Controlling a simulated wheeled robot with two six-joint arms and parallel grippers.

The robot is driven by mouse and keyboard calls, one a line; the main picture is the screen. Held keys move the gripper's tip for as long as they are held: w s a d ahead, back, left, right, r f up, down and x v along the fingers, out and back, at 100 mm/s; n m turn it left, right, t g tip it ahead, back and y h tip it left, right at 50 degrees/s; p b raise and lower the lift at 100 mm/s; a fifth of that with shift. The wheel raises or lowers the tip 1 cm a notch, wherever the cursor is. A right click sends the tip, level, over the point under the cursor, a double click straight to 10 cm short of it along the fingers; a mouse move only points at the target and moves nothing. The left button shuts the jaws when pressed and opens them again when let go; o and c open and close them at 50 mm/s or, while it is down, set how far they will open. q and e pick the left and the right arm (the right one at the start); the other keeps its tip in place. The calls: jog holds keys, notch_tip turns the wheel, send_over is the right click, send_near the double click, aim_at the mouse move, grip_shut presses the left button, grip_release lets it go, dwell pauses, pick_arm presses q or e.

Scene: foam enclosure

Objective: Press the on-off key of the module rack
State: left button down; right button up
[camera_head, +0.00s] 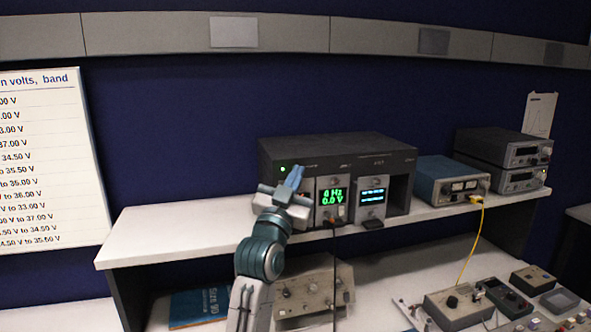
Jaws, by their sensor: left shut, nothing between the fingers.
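The module rack (338,146) is a dark box on the white shelf. One module has a green display (332,196) reading about 0 Hz and 0.0 V; the module to its right has a lit blue-white display (373,195). A small green light (283,169) glows at the rack's upper left. My left gripper (297,170) is shut and empty, its blue fingers pointing up in front of the rack's left end. It covers part of the left front, and I cannot make out the on-off key or tell whether the fingertips touch the rack. My right gripper is out of view.
A blue instrument (453,180) and two stacked grey units (503,163) stand right of the rack. A beige instrument (312,288) and a blue book (200,306) are below. A yellow cable (470,245) hangs from the shelf. The shelf's left end is clear.

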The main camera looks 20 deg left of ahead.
pick_arm(q)
jog(key=shift+d, duration=0.1)
dwell(0.5)
jog(key=shift+s+d, duration=0.2)
jog(key=shift+s, duration=0.2)
jog(key=s+d, duration=0.3)
jog(key=s, duration=0.2)
jog(key=shift+d, duration=0.25)
